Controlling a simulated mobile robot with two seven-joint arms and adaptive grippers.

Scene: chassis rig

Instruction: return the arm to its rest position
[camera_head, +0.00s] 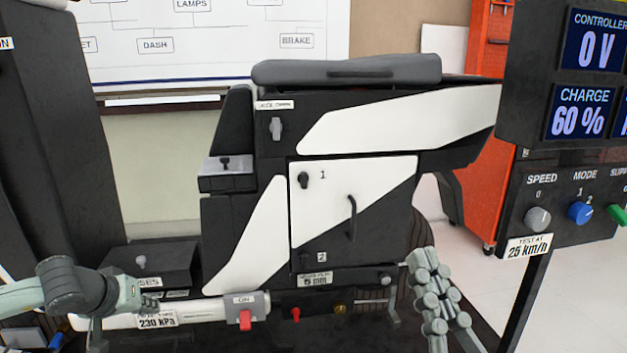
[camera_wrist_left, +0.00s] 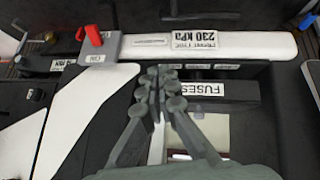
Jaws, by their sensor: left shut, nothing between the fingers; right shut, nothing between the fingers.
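My left arm comes in at the lower left of the head view, over the front of the rig. My left gripper (camera_head: 130,292) is small and partly hidden there by its own wrist. In the left wrist view my left gripper (camera_wrist_left: 162,72) has its fingers together and empty, close to the fuses box (camera_wrist_left: 225,92) and the white bar. My right gripper (camera_head: 422,258) points upward at the lower right of the rig in the head view, fingers together and empty. I cannot tell whether either gripper touches the rig.
The black and white chassis (camera_head: 352,205) fills the middle, with a seat on top. A red switch (camera_head: 245,320) sits on the white bar (camera_head: 205,309). A display panel (camera_head: 565,145) stands at right on a dark post (camera_head: 522,298). An orange cabinet (camera_head: 488,135) is behind.

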